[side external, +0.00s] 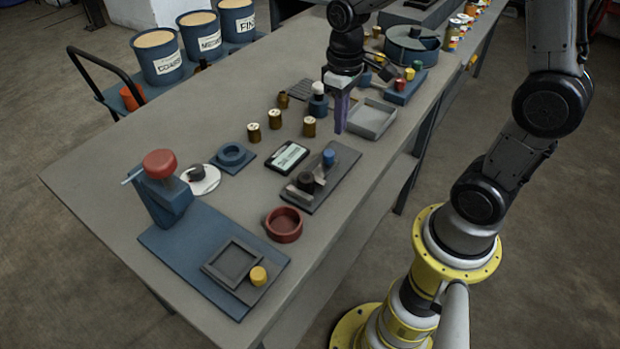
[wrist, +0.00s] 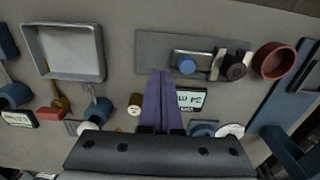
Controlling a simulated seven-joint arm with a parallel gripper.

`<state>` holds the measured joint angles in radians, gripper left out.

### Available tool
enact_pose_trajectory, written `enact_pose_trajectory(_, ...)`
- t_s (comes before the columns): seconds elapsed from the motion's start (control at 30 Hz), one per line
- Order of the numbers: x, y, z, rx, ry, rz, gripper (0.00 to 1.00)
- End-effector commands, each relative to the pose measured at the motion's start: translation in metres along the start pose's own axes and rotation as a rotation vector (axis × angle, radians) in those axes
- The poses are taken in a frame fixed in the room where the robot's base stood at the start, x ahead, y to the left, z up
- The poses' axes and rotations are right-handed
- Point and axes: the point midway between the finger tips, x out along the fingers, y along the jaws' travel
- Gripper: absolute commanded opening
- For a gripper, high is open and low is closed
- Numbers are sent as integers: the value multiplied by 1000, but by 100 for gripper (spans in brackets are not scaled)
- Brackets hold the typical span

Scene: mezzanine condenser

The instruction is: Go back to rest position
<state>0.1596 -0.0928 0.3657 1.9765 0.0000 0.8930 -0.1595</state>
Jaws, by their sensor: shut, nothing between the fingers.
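My gripper (side external: 341,112) hangs above the grey table, near the grey square tray. Its purple fingers (wrist: 160,98) show in the wrist view, pressed together with nothing between them. In the side view the fingers point down, just left of the tray. In the wrist view the fingertips overlap the edge of the dark plate with the blue knob, and one side of a small display.
The grey table (side external: 110,180) holds a grey tray (side external: 372,117), a display (side external: 287,158), a dark plate (side external: 345,160), a red bowl (side external: 284,225), a red-topped blue press (side external: 160,190) and several small brass cylinders (side external: 274,119). Labelled buckets (side external: 158,57) stand beyond the far edge.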

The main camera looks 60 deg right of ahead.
Motion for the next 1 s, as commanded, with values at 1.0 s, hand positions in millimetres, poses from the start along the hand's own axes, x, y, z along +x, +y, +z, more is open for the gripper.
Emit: enact_pose_trajectory(1.0, -116, -45, 99, -68, 457, 23, 0)
